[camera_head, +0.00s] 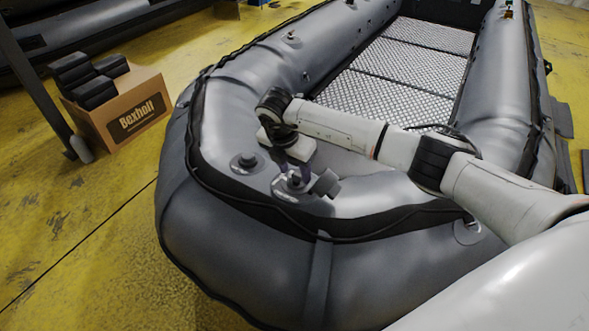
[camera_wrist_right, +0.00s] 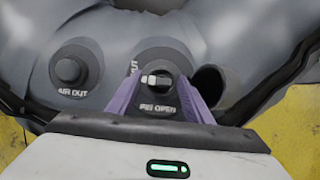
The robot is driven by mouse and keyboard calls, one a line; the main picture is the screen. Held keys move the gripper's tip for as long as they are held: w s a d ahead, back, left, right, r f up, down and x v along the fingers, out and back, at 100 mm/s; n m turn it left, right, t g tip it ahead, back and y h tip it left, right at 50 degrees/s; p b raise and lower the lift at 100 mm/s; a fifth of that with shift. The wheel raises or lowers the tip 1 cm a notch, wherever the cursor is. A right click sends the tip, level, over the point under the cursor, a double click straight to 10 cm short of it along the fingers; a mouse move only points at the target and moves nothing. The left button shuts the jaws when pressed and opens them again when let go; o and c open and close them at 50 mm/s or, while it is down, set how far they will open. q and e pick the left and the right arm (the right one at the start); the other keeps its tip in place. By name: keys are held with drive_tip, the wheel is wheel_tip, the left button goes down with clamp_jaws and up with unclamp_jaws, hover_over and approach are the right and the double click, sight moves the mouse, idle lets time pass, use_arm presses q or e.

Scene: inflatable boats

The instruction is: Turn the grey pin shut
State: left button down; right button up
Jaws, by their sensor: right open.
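The grey pin (camera_wrist_right: 157,79) sits in the middle of a round valve (camera_wrist_right: 160,57) on the boat's grey tube, with "PIN OPEN" lettered below it in the right wrist view. My right gripper (camera_wrist_right: 162,86) has its purple fingers open, one on either side of the pin. I cannot tell whether they touch it. In the head view my right gripper (camera_head: 291,181) reaches down over this valve at the boat's rounded end, and the pin is too small to make out there. My left gripper is not in view.
A second, closed valve (camera_head: 247,161), marked "AIR OUT" in the wrist view, sits left of the pin valve. The inflatable boat (camera_head: 240,255) fills the middle. A cardboard box (camera_head: 128,108) with dark items stands on the yellow floor (camera_head: 90,215), which is mostly clear at lower left.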

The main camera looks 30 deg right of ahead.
drive_tip(key=p+v, duration=0.1)
drive_tip(key=v, duration=0.9)
drive_tip(key=shift+r, duration=0.2)
drive_tip(key=shift+s+f, duration=0.1)
